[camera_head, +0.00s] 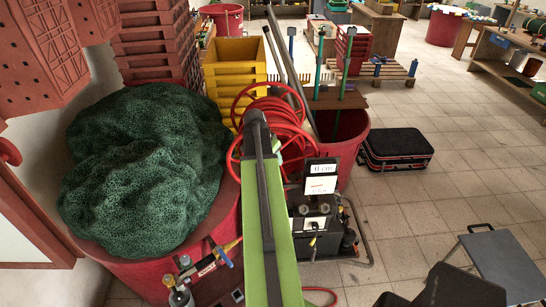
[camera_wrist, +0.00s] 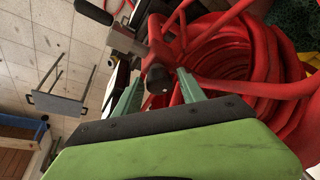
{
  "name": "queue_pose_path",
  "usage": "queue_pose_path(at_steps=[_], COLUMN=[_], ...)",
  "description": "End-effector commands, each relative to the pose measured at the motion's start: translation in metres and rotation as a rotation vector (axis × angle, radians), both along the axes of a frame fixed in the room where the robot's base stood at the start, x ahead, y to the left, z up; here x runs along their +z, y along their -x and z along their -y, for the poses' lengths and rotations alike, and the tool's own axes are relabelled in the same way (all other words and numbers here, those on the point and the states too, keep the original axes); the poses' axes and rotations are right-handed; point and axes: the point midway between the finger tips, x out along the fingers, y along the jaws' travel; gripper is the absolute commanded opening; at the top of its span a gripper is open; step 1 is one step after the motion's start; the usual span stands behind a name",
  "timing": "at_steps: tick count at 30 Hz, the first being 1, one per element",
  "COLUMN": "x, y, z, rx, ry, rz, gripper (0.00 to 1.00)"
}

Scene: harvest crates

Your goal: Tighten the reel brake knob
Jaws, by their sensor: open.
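The red hose reel (camera_head: 290,108) stands in the middle of the head view, beyond the end of my green arm. In the wrist view its red spokes and coiled hose (camera_wrist: 225,60) fill the upper right. A dark round brake knob (camera_wrist: 157,73) sits at the reel's hub side in the wrist view. My gripper (camera_wrist: 160,78) is open, with one green-grey finger on each side of the knob. I cannot tell whether either finger touches it. In the head view the arm hides the knob and the fingertips.
A red tub with a green net (camera_head: 150,165) stands left of the arm. A machine with gauges (camera_head: 312,215) stands close on the right. Yellow crates (camera_head: 235,65) and a red bin (camera_head: 350,135) are behind.

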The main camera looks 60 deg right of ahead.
Motion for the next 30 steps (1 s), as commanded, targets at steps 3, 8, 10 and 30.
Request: queue_pose_path(at_steps=[3,8,10,30], x=[0.018,0.044,0.055,0.07], y=[-0.002,-0.003,-0.003,-0.01], z=[-0.004,-0.015,-0.021,-0.035], rx=[0.003,0.005,0.004,0.207], ry=[0.006,0.003,0.002,-0.013], rz=[0.003,0.003,0.002,-0.052], gripper=[0.55,0.55,0.55,0.55])
